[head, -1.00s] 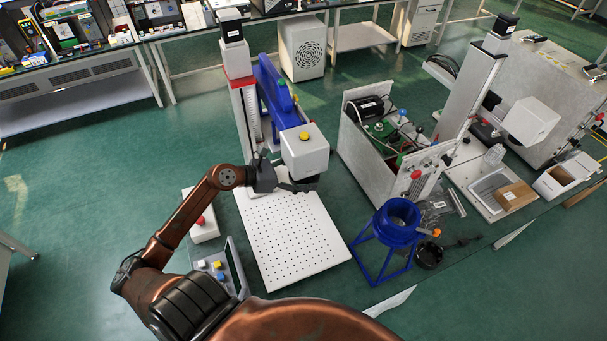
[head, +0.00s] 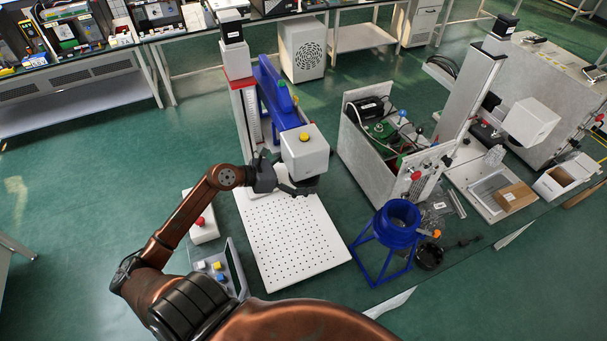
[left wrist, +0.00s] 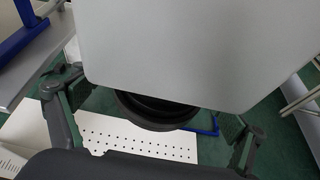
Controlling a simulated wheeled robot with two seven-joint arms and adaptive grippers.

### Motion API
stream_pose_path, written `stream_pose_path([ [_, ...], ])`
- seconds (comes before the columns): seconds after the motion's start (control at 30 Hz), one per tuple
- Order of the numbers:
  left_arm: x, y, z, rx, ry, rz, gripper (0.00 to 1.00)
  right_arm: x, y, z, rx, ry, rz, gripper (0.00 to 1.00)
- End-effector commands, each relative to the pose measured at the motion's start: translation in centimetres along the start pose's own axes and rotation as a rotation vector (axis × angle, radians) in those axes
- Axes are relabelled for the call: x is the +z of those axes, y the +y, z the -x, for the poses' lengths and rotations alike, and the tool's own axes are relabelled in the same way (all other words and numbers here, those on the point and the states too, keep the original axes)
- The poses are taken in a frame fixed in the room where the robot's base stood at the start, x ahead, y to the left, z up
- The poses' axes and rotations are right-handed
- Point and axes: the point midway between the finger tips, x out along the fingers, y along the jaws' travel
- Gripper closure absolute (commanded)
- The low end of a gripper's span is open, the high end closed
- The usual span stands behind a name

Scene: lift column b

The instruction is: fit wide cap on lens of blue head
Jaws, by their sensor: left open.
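The head on the blue bracket (head: 275,95) is a white box (head: 305,155) with a yellow knob on top. A dark round part (head: 310,185) shows under it. In the left wrist view the grey box face (left wrist: 200,45) fills the top, and a black ring-like part (left wrist: 155,112) sits right below its edge. I cannot tell cap from lens there. My left gripper (head: 283,172) is beside the box's lower left. Its fingers (left wrist: 150,108) stand apart on both sides of the black ring, with gaps, so it is open. My right gripper does not show.
The white perforated plate (head: 290,240) lies under the head and is bare. A box with a red button (head: 200,220) and a tray of coloured blocks (head: 222,270) lie left of it. A blue stand (head: 397,225) and a grey metal box (head: 375,150) stand to the right.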

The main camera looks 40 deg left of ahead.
Motion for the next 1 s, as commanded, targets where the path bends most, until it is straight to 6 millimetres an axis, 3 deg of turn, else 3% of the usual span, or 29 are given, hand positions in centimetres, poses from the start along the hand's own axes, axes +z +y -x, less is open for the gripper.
stream_pose_path([
  [0.37,-0.1,0.0,0.7,0.001,0.002,0.001,0.09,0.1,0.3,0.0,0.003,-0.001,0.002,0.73],
  [0.8,-0.2,0.1,8.9,0.002,0.003,0.002,0.09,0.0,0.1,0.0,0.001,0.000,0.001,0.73],
  [1.0,-0.1,0.1,11.4,0.000,0.000,0.001,0.09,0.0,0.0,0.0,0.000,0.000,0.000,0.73],
])
